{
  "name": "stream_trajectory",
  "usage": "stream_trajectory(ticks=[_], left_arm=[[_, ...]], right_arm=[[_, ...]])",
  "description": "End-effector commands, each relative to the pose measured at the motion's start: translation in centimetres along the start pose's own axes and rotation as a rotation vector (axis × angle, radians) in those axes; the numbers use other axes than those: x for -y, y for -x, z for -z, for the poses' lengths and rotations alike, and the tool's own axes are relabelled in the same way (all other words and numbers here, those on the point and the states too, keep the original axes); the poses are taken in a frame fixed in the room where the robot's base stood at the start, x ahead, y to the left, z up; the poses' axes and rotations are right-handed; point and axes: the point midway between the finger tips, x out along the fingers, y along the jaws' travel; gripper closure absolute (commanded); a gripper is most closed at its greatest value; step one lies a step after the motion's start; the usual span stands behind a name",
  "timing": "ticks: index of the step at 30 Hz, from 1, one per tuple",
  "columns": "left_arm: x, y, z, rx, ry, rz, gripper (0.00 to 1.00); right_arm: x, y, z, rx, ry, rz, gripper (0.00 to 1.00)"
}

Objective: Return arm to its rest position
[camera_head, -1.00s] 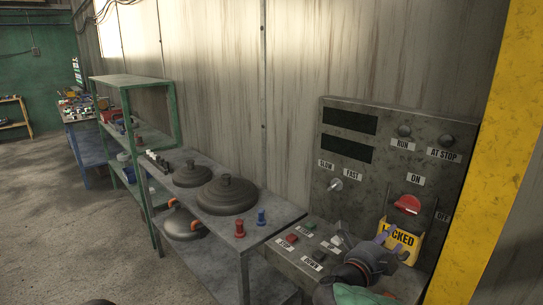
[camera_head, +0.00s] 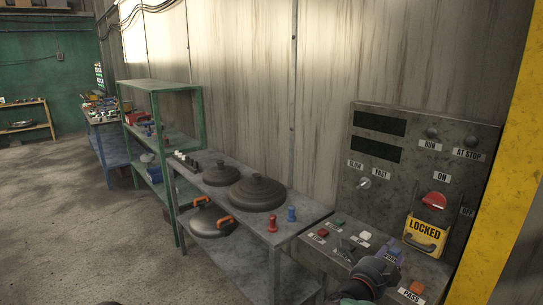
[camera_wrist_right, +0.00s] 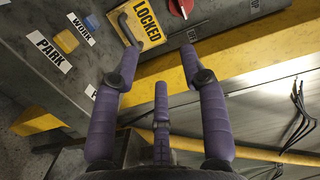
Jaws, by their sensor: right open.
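My right gripper (camera_head: 392,254) is low at the right in the head view, in front of the control console. Its purple fingers are open and empty. In the right wrist view its fingers (camera_wrist_right: 142,42) are spread apart, with nothing between them. The yellow LOCKED tag (camera_head: 424,235) hangs on the panel under the red switch (camera_head: 434,201), above and right of the gripper. In the right wrist view the tag (camera_wrist_right: 148,22) shows beyond the fingertips, apart from them. My left gripper cannot be made out.
The console (camera_head: 338,226) has several buttons. A green shelf (camera_head: 160,88) is farther back. Floor at the left (camera_head: 80,220) is clear.

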Motion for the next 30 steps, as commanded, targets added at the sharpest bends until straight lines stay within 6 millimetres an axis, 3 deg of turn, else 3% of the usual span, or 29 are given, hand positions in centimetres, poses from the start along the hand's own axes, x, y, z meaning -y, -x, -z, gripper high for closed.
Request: stream_trajectory(ticks=[5, 10, 14, 17, 23, 30], left_arm=[[-0.1, 0.3, -0.1, 0.001, 0.001, 0.000, 0.60], [-0.2, 0.7, -0.1, 0.000, 0.001, 0.000, 0.60], [-0.4, 1.1, -0.1, 0.001, 0.001, 0.000, 0.60], [-0.5, 1.5, -0.1, 0.000, 0.001, 0.000, 0.60], [-0.7, 2.2, -0.1, 0.001, 0.001, 0.000, 0.60], [-1.0, 3.0, -0.1, 0.001, 0.001, 0.000, 0.60]], right_arm=[[-2.6, -0.4, -2.2, 0.080, 0.112, -0.018, 0.56], [-6.5, -0.6, -4.9, 0.193, 0.257, -0.050, 0.56], [-11.8, -0.1, -7.5, 0.330, 0.420, -0.098, 0.56], [-16.9, 1.0, -9.3, 0.464, 0.560, -0.148, 0.56], [-27.5, 5.4, -11.0, 0.757, 0.814, -0.262, 0.56], [-39.3, 14.2, -9.2, 1.154, 1.051, -0.417, 0.56]])
